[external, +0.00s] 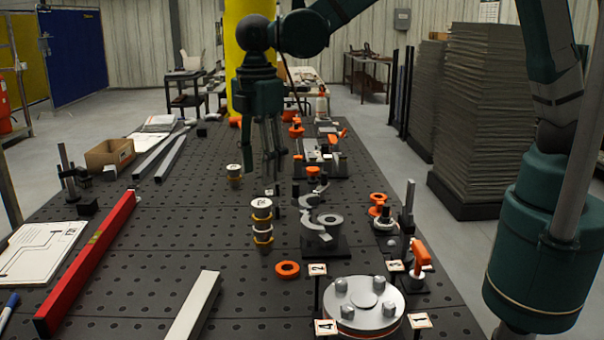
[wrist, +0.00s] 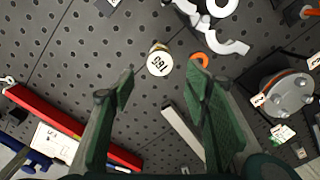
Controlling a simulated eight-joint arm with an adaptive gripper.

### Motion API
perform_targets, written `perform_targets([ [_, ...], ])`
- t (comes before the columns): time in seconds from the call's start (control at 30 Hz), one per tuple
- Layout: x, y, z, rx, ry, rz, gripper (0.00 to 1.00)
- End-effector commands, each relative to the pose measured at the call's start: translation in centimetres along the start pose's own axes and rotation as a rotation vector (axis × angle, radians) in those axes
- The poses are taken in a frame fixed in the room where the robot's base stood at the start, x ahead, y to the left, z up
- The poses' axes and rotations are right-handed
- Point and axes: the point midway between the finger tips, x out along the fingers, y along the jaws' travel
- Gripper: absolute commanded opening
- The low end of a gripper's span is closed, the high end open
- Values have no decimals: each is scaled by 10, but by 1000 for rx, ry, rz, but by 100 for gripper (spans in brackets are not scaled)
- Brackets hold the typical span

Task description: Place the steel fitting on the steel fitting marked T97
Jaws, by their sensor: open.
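Two steel fittings stand as an upright stack on the black table, an upper fitting (external: 261,207) directly on a lower fitting (external: 263,231). Each is a pale short cylinder with a gold band. A third steel fitting (external: 234,172) stands alone farther back, with a dark mark on its top. In the wrist view a marked round fitting top (wrist: 160,64) shows beyond the fingertips. I cannot read its mark surely. My gripper (external: 270,172) is open and empty, pointing down above the table behind the stack. Its fingers (wrist: 165,85) are spread apart in the wrist view.
An orange ring (external: 287,269) and a curved steel clamp (external: 322,222) lie close to the stack. A bolted flange (external: 363,303) stands at the front right. A red level (external: 88,260) and a pale bar (external: 194,305) lie left. Bare table lies left of the stack.

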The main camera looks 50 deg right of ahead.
Motion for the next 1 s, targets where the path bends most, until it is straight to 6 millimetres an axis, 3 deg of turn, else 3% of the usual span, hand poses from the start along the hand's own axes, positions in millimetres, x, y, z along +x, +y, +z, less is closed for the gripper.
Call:
perform_targets([
  [0.77, 0, 0, 0, 1, 0, 0, 46],
  [1.0, -8, 4, 14, 32, 8, 9, 46],
])
